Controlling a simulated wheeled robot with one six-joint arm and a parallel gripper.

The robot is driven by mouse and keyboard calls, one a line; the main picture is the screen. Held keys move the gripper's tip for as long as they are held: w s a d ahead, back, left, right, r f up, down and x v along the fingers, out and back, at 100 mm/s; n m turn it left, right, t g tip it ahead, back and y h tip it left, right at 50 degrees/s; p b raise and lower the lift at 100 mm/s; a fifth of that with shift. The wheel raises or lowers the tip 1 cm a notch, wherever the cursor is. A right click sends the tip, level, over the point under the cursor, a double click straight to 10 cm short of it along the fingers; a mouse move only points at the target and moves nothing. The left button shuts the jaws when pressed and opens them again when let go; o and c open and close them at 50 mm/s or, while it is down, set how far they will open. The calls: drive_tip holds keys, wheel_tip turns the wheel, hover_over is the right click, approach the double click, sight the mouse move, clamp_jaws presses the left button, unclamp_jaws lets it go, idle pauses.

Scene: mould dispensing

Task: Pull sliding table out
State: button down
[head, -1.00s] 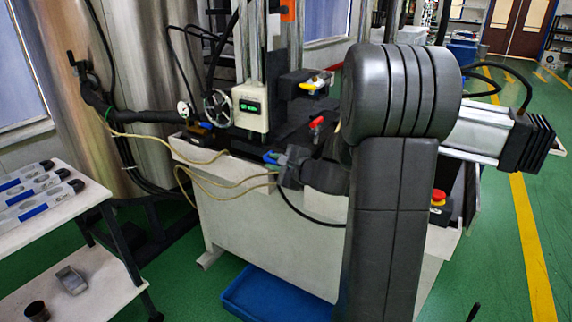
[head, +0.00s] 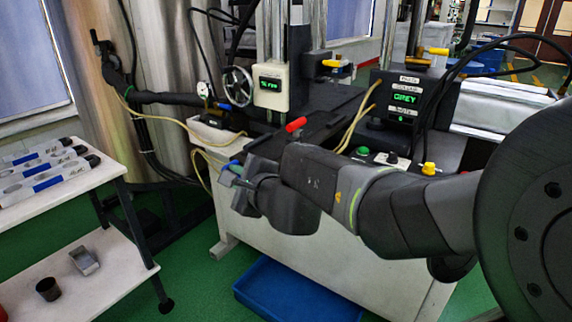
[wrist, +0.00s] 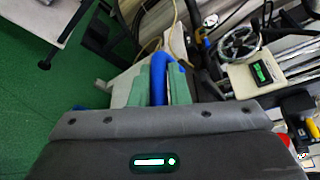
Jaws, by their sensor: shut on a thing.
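My gripper (wrist: 160,88) is shut on a blue handle (wrist: 158,70), with its pale green fingers on either side of the handle. In the head view my gripper (head: 237,173) is at the front left of the machine, and only a little blue of the handle shows beyond it. The dark flat slab (head: 335,108) on the machine top looks like the sliding table. My arm hides its near part, so its link to the handle and how far out it is cannot be told.
A white side table (head: 60,200) with moulds stands at left; a cup (head: 48,289) and metal scoop (head: 84,260) lie on its lower shelf. A blue tray (head: 290,290) is on the floor under the machine. A handwheel (head: 237,87) and control box (head: 397,97) stand above the machine top.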

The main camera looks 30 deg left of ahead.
drive_tip(key=shift+s+f, duration=0.1)
drive_tip(key=shift+s, duration=0.25)
drive_tip(key=c, duration=1.4)
unclamp_jaws()
drive_tip(key=shift+a, duration=0.15)
drive_tip(key=shift+d+r, duration=0.2)
drive_tip(key=shift+d, duration=0.15)
drive_tip(key=p+v, duration=0.5)
drive_tip(key=v, duration=0.8)
drive_tip(key=shift+f, duration=0.2)
